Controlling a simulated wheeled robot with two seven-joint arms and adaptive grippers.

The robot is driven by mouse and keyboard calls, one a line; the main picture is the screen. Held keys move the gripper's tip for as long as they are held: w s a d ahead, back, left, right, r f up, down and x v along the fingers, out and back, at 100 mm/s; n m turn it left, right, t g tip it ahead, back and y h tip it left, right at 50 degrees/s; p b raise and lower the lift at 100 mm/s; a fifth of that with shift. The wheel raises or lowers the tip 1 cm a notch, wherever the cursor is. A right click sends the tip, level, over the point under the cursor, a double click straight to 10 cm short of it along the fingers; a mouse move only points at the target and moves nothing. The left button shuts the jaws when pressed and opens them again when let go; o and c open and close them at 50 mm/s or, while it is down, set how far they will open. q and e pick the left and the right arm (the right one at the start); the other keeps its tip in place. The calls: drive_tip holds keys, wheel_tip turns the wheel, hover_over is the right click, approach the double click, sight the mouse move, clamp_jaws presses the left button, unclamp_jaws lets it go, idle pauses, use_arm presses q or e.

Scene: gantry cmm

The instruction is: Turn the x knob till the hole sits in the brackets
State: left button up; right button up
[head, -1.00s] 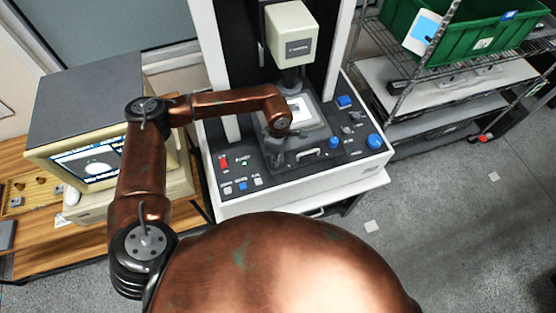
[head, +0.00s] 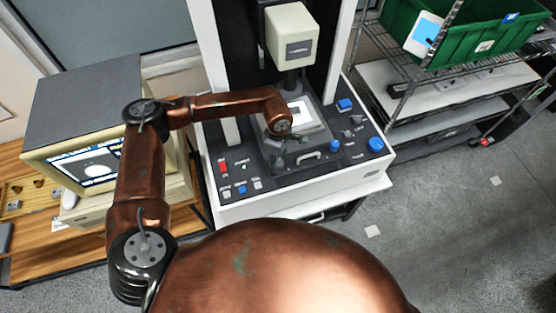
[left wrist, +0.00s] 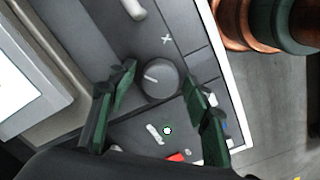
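The x knob (left wrist: 159,80) is a dark round dial with a pale pointer line, beside a white X mark (left wrist: 166,39) on the grey panel. My left gripper (left wrist: 158,72) has its two green fingers on either side of the knob, with gaps visible between them and the knob. In the head view my left gripper (head: 278,156) is over the front of the machine's panel and hides the knob. The monitor screen (head: 97,168) shows a pale round blob on dark; the brackets are too small to tell. My right gripper is not in view.
The measuring machine's white head (head: 292,35) hangs over a stage with a pale plate (head: 305,115). A red switch (head: 223,167), blue buttons and a large blue knob (head: 376,144) are on the panel. A wire rack with a green crate (head: 475,28) stands at right.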

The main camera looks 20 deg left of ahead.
sight(278, 161)
use_arm(q)
drive_tip(key=shift+o, duration=0.2)
drive_tip(key=shift+r, duration=0.1)
wheel_tip(278, 161, up, 12)
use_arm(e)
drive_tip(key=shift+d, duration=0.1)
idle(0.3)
use_arm(q)
drive_tip(key=shift+f, duration=0.2)
idle(0.3)
